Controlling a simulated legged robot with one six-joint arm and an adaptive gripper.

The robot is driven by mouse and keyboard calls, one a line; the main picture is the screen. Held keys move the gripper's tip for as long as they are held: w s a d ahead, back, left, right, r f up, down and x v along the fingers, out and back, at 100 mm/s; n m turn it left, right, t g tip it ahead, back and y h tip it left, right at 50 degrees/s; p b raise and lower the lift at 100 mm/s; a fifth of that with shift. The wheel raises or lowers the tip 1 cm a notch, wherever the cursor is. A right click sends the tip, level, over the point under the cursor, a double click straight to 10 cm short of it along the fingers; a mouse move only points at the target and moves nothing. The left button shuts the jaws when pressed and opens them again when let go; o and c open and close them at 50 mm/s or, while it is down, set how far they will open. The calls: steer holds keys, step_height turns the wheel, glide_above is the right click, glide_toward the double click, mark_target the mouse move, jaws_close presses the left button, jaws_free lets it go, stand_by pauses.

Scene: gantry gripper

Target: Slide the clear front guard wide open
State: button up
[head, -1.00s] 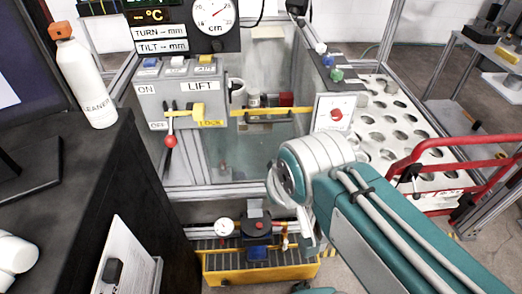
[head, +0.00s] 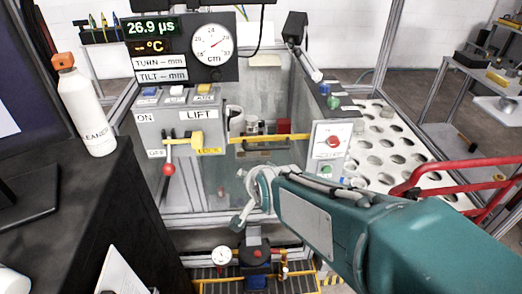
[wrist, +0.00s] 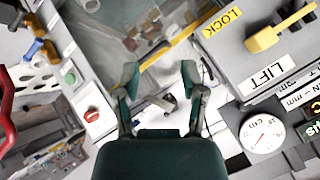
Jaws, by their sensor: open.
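The clear front guard (head: 226,188) is a see-through pane at the front of the gantry frame, below a yellow bar (head: 270,138). It is hard to tell from the tank behind it, and I cannot tell how far it stands open. The yellow bar also shows in the wrist view (wrist: 170,47), near a yellow LOCK label (wrist: 222,23). My gripper (wrist: 162,76) is open and empty in the wrist view, its two fingers apart and pointing towards the bar. In the head view my arm hides most of it, and the right part of the guard.
The grey LIFT panel (head: 190,113) has a yellow lever (head: 183,140) and a red-knobbed lever (head: 168,168). A box with a red knob (head: 332,142) stands right of the guard. A perforated white table (head: 400,165) and red rail (head: 450,166) lie right; a bottle (head: 84,108) stands left.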

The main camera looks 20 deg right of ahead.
steer(key=w+d+f+m+t+h, duration=0.1)
steer(key=w+d+f+m+t, duration=0.15)
steer(key=w+m, duration=0.3)
steer(key=m+t+h, duration=0.2)
steer(key=m+h, duration=0.1)
steer(key=m, duration=0.4)
glide_toward(261, 149)
steer(key=x, duration=1)
steer(key=shift+w+d+f, duration=0.2)
steer(key=shift+w+f, duration=0.05)
steer(key=shift+w, duration=0.05)
jaws_close()
